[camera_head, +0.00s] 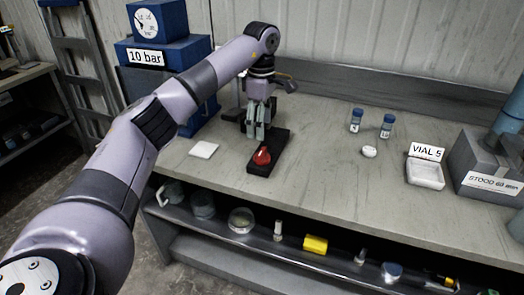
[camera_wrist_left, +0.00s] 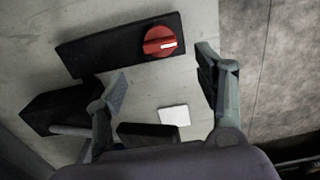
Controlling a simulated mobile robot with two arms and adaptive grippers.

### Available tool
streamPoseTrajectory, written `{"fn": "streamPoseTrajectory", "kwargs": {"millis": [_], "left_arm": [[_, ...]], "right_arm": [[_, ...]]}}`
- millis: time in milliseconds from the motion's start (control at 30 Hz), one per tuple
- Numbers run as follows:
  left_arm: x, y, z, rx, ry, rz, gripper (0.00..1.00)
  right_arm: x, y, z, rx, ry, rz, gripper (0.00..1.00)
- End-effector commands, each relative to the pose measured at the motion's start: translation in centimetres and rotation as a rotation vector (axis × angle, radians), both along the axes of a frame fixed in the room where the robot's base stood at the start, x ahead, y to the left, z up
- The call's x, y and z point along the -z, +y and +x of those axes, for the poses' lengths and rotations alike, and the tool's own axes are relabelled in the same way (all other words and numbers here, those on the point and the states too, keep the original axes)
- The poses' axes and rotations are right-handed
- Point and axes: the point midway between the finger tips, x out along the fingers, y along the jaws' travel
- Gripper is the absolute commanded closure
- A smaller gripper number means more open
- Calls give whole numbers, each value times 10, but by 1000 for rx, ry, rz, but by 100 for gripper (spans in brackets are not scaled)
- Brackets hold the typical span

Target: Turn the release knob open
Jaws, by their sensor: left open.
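The release knob (camera_head: 262,156) is red and sits near the front end of a flat black base plate (camera_head: 259,169) on the bench. In the left wrist view the knob (camera_wrist_left: 160,41) is round, with a white mark on its right side. My right gripper does not show.
A white square (camera_head: 203,149) lies left of the plate. A blue gauge unit labelled 10 bar (camera_head: 165,58) stands at the back left. Two blue-capped vials (camera_head: 356,120), a white tray (camera_head: 425,174) and a grey box (camera_head: 485,160) stand to the right.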

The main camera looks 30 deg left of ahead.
Motion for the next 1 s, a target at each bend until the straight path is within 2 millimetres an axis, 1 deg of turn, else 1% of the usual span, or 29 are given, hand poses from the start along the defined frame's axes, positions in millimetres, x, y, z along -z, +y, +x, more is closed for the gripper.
{"fn": "streamPoseTrajectory", "kwargs": {"millis": [33,200,333,500,667,900,1000], "left_arm": [[12,0,-1,0,5,1,37],[48,0,-2,1,5,-1,37],[71,0,-1,1,3,-1,37],[91,-1,-1,0,2,-1,37],[98,-1,0,0,0,-2,37],[99,-1,0,1,0,-2,37],[99,-1,0,1,0,-2,43]], "right_arm": [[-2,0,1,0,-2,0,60],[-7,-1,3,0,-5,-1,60],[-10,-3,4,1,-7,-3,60],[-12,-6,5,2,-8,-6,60],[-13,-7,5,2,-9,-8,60],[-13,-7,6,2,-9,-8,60],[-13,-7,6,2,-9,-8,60]]}}
